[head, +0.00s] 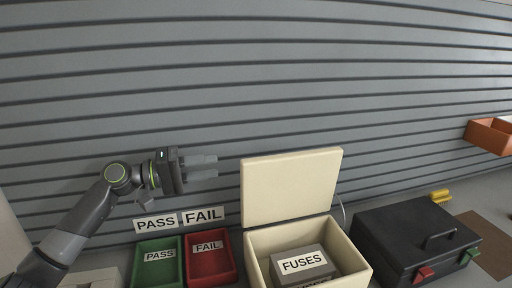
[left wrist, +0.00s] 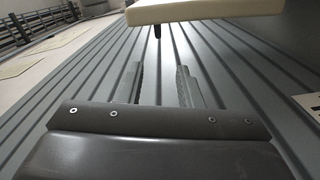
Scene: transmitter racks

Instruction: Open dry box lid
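The cream dry box (head: 256,241) stands on the bench, and its lid (head: 290,187) is raised, standing nearly upright at the back. A grey block labelled FUSES (head: 304,263) sits inside. My left gripper (head: 216,167) is left of the raised lid, with its fingers pointing right towards it and a small gap between. The fingers are apart with nothing between them. The left wrist view shows the same open gripper (left wrist: 160,68), and a cream panel that looks like the lid (left wrist: 200,10) at the top edge, apart from the fingers. My right gripper is not in view.
A green PASS bin (head: 157,273) and a red FAIL bin (head: 211,270) stand left of the box. A black case (head: 398,226) with red and green latches stands to its right. An orange bin (head: 488,136) is at the far right. The ribbed grey wall (head: 120,100) is behind.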

